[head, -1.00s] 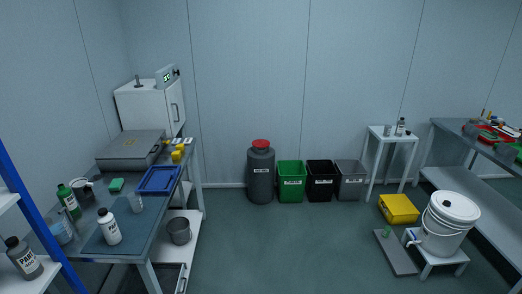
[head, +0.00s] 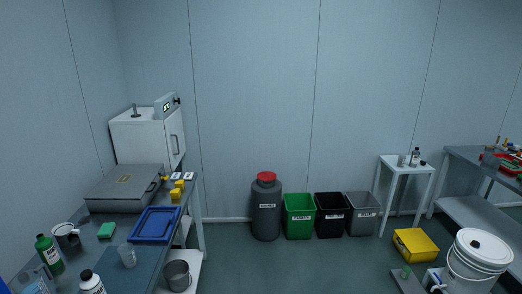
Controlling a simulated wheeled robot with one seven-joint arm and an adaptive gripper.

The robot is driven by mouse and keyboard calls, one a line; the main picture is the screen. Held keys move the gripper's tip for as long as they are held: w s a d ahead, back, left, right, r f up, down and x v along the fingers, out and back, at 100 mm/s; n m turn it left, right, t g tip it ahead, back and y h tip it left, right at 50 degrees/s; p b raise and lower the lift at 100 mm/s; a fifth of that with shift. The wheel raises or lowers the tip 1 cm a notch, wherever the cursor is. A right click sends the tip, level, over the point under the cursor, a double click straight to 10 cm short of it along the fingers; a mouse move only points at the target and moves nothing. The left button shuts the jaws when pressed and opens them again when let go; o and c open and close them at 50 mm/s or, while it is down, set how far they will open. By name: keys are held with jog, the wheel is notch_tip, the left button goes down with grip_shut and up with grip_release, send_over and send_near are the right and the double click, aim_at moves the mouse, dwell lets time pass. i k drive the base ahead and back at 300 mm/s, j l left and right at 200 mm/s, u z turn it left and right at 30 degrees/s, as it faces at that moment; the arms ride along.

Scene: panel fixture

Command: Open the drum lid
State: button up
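A dark grey drum (head: 266,212) with a pale label stands on the floor against the back wall, near the middle of the head view.
Green (head: 299,215), black (head: 331,215) and grey (head: 362,213) bins stand right of the drum. A cluttered workbench (head: 112,250) is at left. A yellow box (head: 415,244), a white bucket (head: 478,255) and a small white table (head: 408,168) are at right. The floor before the drum is clear.

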aim_at(265, 175)
jog(key=i+j+u, duration=0.3)
jog(key=i, duration=0.6)
jog(key=i+u, duration=0.3)
jog(key=i, duration=0.6)
jog(key=i+j+z, duration=0.1)
jog(key=i+z, duration=0.3)
jog(key=i, duration=0.15)
jog(key=i+j+z, duration=0.35)
jog(key=i, duration=0.2)
jog(key=i+j+z, duration=0.8)
jog(key=i+j, duration=0.15)
